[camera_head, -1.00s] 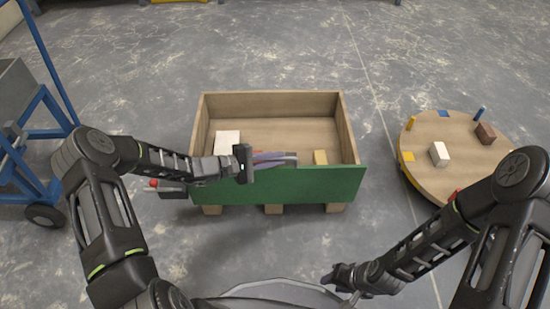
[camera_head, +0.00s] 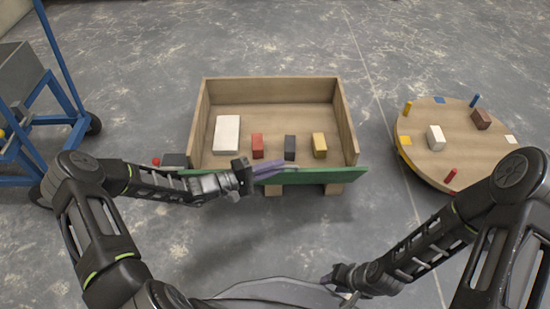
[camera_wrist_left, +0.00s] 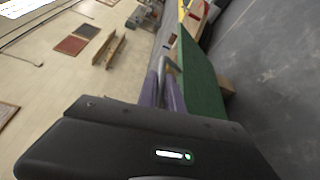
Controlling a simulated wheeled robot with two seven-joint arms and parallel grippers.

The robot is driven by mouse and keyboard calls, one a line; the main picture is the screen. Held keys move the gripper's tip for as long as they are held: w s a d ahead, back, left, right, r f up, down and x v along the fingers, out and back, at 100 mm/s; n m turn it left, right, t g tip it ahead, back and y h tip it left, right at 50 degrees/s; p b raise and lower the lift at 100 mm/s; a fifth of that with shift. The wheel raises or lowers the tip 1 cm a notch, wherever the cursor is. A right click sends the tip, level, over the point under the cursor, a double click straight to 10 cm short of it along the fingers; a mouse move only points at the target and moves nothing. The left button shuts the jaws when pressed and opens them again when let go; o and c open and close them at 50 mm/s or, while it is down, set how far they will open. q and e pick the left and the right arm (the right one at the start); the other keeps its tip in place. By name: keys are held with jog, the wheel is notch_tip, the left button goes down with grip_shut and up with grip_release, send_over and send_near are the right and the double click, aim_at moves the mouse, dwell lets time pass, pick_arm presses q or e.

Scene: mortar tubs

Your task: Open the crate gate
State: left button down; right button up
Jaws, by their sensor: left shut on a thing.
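The wooden crate (camera_head: 348,125) stands mid-floor in the head view. Its green gate (camera_head: 325,177) is along the near side and looks tilted outward, towards me, showing as a thin strip. My left gripper (camera_head: 275,168) reaches in from the left to the gate's upper edge. In the left wrist view its purple fingers (camera_wrist_left: 168,92) are shut on a grey bar handle (camera_wrist_left: 171,64) on the green gate (camera_wrist_left: 202,85). My right gripper (camera_head: 333,281) hangs low near my base, away from the crate; its finger opening is too small to judge.
In the crate lie a white block (camera_head: 227,134), a red block (camera_head: 257,146), a dark block (camera_head: 290,148) and a yellow block (camera_head: 320,145). A round wooden table (camera_head: 460,150) with blocks and pegs stands right. A blue cart (camera_head: 65,100) stands left. Floor before the crate is clear.

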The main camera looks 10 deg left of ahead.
pick_arm(q)
jog(key=s+d+f+m+h+b, duration=0.1)
jog(key=s+d+f+m+b, duration=0.1)
jog(key=s+f, duration=1.2)
jog(key=shift+s+d+f+m+t+b, duration=0.25)
jog(key=shift+d+f+m+t+b, duration=0.2)
jog(key=shift+d+f, duration=0.35)
jog(key=shift+d+r, duration=0.1)
jog(key=shift+d, duration=0.05)
jog(key=c, duration=1.5)
grip_release()
jog(key=p+v, duration=0.2)
jog(key=v, duration=0.6)
